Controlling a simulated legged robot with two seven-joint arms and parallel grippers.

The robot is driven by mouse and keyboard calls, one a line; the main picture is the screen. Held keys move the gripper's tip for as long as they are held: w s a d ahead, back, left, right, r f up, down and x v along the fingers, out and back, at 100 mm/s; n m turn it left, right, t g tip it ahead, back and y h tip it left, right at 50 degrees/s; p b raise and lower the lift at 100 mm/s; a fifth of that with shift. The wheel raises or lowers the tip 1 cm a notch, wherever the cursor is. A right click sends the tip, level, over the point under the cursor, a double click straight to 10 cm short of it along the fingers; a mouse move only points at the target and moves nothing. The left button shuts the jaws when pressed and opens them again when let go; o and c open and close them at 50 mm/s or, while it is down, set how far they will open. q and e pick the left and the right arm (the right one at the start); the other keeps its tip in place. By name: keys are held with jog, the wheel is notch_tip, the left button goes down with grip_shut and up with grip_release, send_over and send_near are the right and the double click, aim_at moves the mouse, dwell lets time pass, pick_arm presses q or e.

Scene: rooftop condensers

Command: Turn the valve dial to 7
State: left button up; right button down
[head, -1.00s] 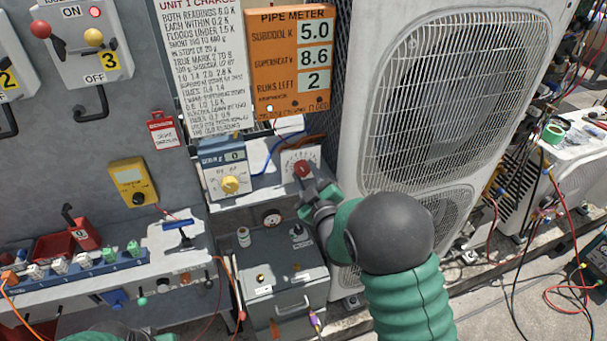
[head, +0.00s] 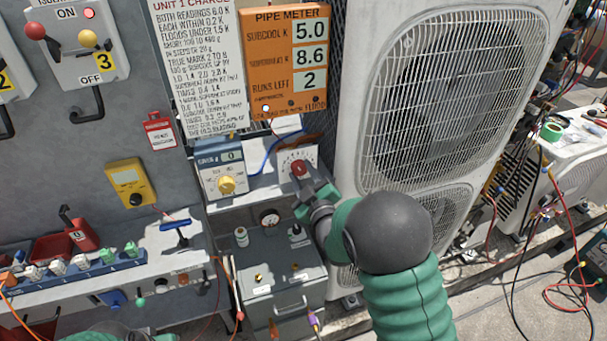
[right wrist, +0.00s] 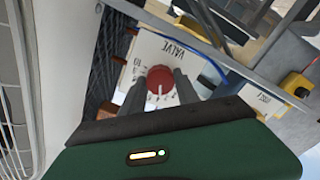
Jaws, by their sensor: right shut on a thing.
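The valve dial is a red knob (head: 299,169) on a white plate (head: 285,158) in the head view, low beside the large condenser. In the right wrist view the red knob (right wrist: 160,78) sits on the plate lettered VALVE (right wrist: 178,48), with numbers around it. My right gripper (head: 305,183) reaches it from below right, and its two dark fingers (right wrist: 160,92) are shut on the red knob, one on each side. The number at the pointer is too small to tell. My left gripper is not visible; only a bit of green arm shows at the bottom edge.
An orange pipe meter (head: 289,60) above reads 5.0, 8.6 and 2. A blue-topped box with a yellow knob (head: 227,185) stands left of the valve plate. The condenser (head: 440,90) stands close on the right. A grey case (head: 285,270) is below.

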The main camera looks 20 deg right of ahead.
jog(key=shift+a+r, duration=0.2)
jog(key=shift+r, duration=0.1)
jog(key=c, duration=1.4)
grip_release()
jog(key=o, duration=0.5)
jog(key=shift+s+a, duration=0.1)
jog(key=shift+f, duration=0.1)
